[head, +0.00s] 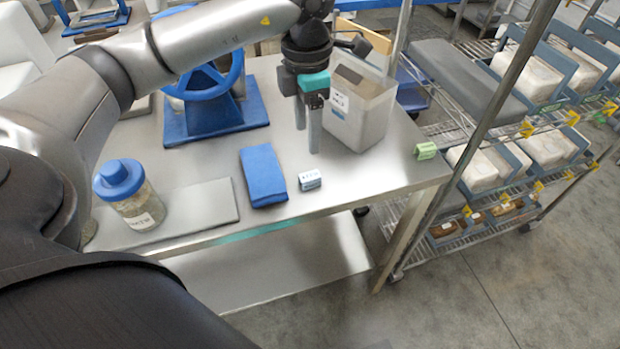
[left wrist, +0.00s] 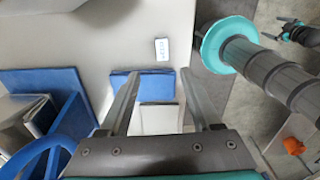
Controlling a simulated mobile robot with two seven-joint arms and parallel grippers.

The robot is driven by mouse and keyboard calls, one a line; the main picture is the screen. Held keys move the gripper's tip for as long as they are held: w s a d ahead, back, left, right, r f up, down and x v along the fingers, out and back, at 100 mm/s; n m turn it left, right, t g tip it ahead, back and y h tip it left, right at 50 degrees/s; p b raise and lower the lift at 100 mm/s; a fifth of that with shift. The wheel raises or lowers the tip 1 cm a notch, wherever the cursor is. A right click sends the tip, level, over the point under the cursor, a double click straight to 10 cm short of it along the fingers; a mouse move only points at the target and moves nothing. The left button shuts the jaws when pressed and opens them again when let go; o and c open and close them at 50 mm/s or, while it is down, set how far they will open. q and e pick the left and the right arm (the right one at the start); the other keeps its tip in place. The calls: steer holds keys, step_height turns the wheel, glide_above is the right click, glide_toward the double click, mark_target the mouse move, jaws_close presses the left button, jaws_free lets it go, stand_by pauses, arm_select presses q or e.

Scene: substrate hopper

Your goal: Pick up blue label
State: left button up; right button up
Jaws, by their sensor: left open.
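The blue label (head: 310,180) is a small block with a white printed face and a bluish top. It lies near the front edge of the steel table, just right of a folded blue cloth (head: 262,175). In the left wrist view the label (left wrist: 162,48) shows beyond my fingertips, with dark print on white. My left gripper (head: 307,140) points down above the table, behind the label in the head view. Its fingers (left wrist: 158,74) are apart with nothing held between them. My right gripper (left wrist: 283,28) seems to show small at the upper right of the left wrist view; its jaw state is unclear.
A grey open bin (head: 358,110) stands close to the right of my left gripper. A green label (head: 425,150) sits at the table's right corner. A blue-lidded jar (head: 130,193), a grey board (head: 200,205) and a blue wheel stand (head: 213,120) are to the left. A wire rack (head: 470,140) stands beyond.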

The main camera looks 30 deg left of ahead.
mark_target(310, 175)
arm_select(q)
steer(key=f, duration=0.3)
steer(key=f+b, duration=0.1)
steer(key=f, duration=0.7)
steer(key=shift+d+f, duration=0.2)
steer(key=shift+d, duration=0.05)
steer(key=shift+r, duration=0.1)
jaws_close()
